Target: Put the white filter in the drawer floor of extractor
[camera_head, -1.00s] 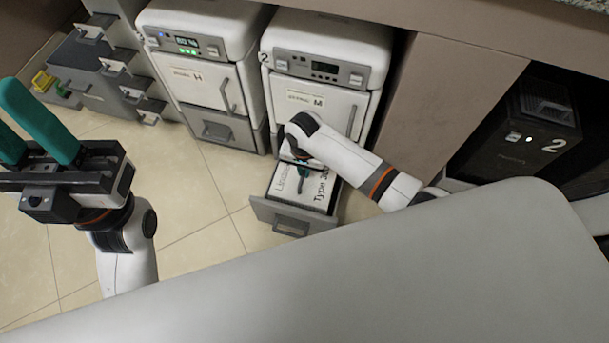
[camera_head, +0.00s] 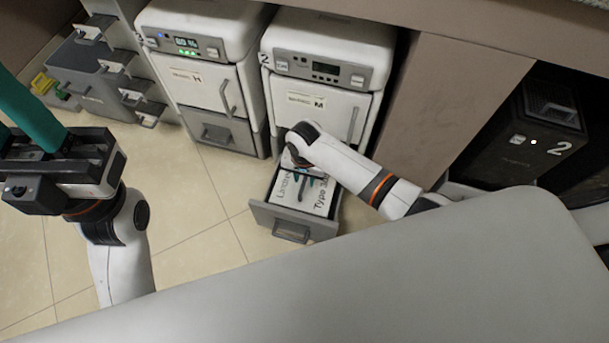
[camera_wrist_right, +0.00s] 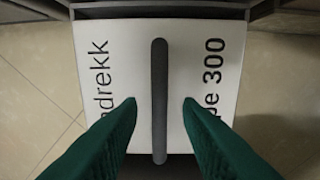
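The white filter (camera_head: 318,204), a flat white block with black lettering, lies in the pulled-out grey drawer (camera_head: 291,228) of extractor 2. In the right wrist view, the filter (camera_wrist_right: 211,65) has a dark raised bar handle (camera_wrist_right: 159,100) along its middle. My right gripper (camera_head: 310,179) is over the drawer. Its green fingers (camera_wrist_right: 160,103) are open, one on each side of the handle with gaps, and hold nothing. Whether the filter sits flat on the drawer floor is hard to tell. My left gripper (camera_head: 20,118) is open and empty at the far left, its fingertips partly cut off.
Extractor 2 (camera_head: 325,70) stands beside extractor 1 (camera_head: 195,75), whose drawer (camera_head: 222,133) is shut. A grey unit with small open drawers (camera_head: 95,85) is at the left. A black box marked 2 (camera_head: 530,130) stands at right. Tiled floor (camera_head: 195,235) left of the drawer is clear.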

